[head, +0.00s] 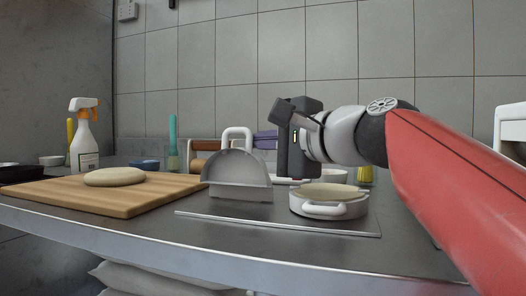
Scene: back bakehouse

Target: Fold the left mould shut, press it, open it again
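The left mould (237,172) stands on a thin flat sheet on the counter. It shows a grey half-round face standing up from a low base, with a white loop handle (238,131) rising at its top. What lies behind this face is hidden, so I cannot tell whether it holds dough. My gripper (290,140) is a dark shape at the end of the arm, up and to the right of the left mould, apart from its handle in the picture. Its fingertips are not clear, and I see nothing held in it.
A round white mould (328,207) with a front handle and pale filling sits to the right. A wooden board (120,198) with flat dough (114,176) lies left. A spray bottle (84,140) and a teal-handled tool (173,140) stand behind. A rolling pin (206,145) is at the back.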

